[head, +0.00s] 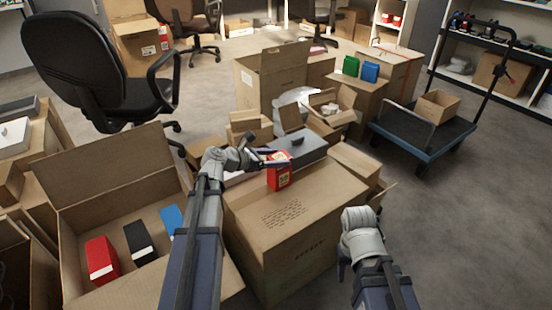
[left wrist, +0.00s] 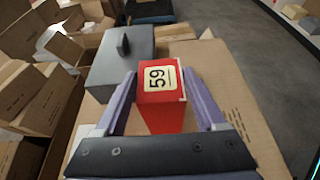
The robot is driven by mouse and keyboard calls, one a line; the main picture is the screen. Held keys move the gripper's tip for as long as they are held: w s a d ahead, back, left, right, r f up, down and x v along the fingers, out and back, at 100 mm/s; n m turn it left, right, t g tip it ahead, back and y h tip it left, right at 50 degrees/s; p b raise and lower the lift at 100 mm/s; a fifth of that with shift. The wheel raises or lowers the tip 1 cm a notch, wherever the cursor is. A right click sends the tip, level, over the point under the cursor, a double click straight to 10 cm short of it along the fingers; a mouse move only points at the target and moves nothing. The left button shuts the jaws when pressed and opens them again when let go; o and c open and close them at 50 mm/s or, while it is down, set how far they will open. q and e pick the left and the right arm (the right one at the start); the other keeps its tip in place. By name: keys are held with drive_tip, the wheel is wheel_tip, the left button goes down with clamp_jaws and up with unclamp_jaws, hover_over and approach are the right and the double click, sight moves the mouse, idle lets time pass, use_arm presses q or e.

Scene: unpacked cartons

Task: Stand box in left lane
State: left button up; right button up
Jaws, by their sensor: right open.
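A red box (head: 279,172) with a pale label is upright at the far part of the closed carton's top (head: 300,215). In the left wrist view the red box (left wrist: 160,85) shows the number 59 on its label. My left gripper (head: 274,156) has a finger on each side of it, apparently touching its upper part; I cannot tell whether its base touches the carton. A large open carton (head: 110,185) at the left holds a red box (head: 102,260), a black box (head: 139,243) and a blue box (head: 173,221), side by side. My right gripper (head: 345,262) is open and empty, right of the closed carton.
A grey case (head: 297,148) with a handle lies just behind the held box. Several small open cartons stand behind it. A blue trolley (head: 420,140) is at the right and a black chair (head: 95,75) at the left. The floor at right is clear.

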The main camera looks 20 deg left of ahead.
use_arm(q)
drive_tip(key=o, duration=0.3)
drive_tip(key=shift+o, duration=0.2)
